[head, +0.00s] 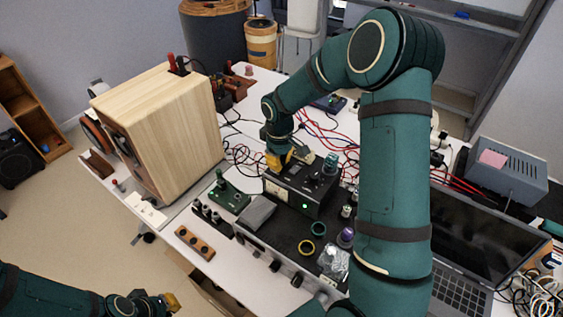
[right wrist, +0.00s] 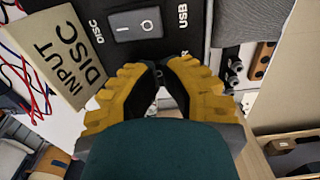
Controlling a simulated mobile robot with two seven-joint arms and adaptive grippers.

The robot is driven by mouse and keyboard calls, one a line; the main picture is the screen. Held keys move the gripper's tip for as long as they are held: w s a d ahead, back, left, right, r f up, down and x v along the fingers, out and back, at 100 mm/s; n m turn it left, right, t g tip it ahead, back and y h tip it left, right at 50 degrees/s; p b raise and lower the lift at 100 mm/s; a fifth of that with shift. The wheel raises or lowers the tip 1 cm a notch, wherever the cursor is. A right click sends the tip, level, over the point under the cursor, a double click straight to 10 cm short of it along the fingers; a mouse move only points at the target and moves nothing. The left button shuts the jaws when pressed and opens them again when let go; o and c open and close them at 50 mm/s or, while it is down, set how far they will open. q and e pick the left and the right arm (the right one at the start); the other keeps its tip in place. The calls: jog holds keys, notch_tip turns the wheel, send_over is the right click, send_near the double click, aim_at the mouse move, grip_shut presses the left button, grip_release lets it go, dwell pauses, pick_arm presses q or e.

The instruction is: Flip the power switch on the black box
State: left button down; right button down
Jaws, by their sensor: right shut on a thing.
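The black box (head: 318,195) stands on the bench near the middle of the head view, with a green light lit on its front. In the right wrist view its dark top (right wrist: 190,18) carries a grey rocker switch (right wrist: 136,25) with a white O mark, beside DISC and USB lettering. My right gripper (head: 278,161) is at the box's left end. In the right wrist view its yellow fingers (right wrist: 158,75) are close together, just below the switch; what lies between them is hidden. My left gripper (head: 172,302) is low at the left, away from the bench; its opening is unclear.
A wooden speaker cabinet (head: 160,125) stands left of the box. A laptop (head: 480,240) and grey instrument (head: 508,172) are at the right. Red and black cables lie behind the box. A cream INPUT DISC label (right wrist: 55,55) is beside the fingers.

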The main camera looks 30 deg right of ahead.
jog(key=shift+r+p, duration=2.3)
jog(key=shift+r, duration=1.15)
